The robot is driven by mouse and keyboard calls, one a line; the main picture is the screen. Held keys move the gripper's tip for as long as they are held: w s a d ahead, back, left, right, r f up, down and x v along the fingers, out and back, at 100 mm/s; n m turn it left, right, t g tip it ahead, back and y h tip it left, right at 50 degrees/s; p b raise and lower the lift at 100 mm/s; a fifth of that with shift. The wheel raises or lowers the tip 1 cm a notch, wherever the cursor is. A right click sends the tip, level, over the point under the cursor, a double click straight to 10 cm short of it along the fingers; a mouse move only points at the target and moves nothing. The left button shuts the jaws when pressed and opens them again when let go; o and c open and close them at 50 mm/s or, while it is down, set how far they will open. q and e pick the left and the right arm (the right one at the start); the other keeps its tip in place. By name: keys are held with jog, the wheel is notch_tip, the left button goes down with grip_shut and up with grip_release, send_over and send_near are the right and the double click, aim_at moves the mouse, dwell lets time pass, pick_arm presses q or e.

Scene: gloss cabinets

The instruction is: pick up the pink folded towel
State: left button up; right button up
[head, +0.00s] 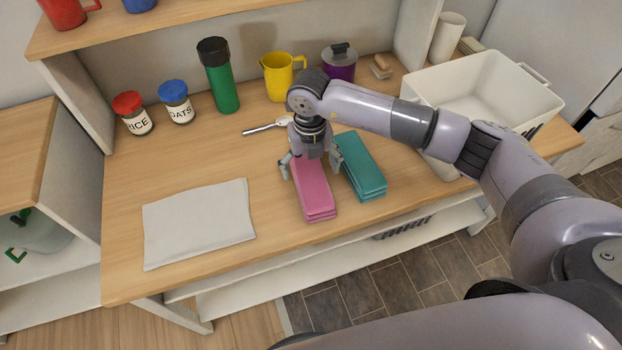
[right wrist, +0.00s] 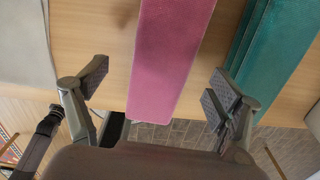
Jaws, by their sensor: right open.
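The pink folded towel (head: 314,193) lies on the wooden counter, its long side running toward the front edge. My right gripper (head: 311,165) is over the far part of the towel, pointing down, with a finger on either side. In the right wrist view the pink towel (right wrist: 172,55) lies between the open fingers of the gripper (right wrist: 158,88), with a gap on both sides. The far end of the towel is partly hidden by the gripper in the head view. My left gripper is not in view.
A teal folded towel (head: 359,166) lies close on the right, near the right finger. A white cloth (head: 199,223) lies on the left. Behind stand a green bottle (head: 221,80), a yellow mug (head: 277,78) and jars. A white bin (head: 470,88) is at the right.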

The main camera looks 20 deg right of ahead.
aim_at(311, 175)
notch_tip(311, 175, down, 5)
jog(key=shift+d+r+p, duration=0.1)
jog(key=shift+p, duration=0.5)
jog(key=shift+c, duration=0.6)
jog(key=c, duration=1.2)
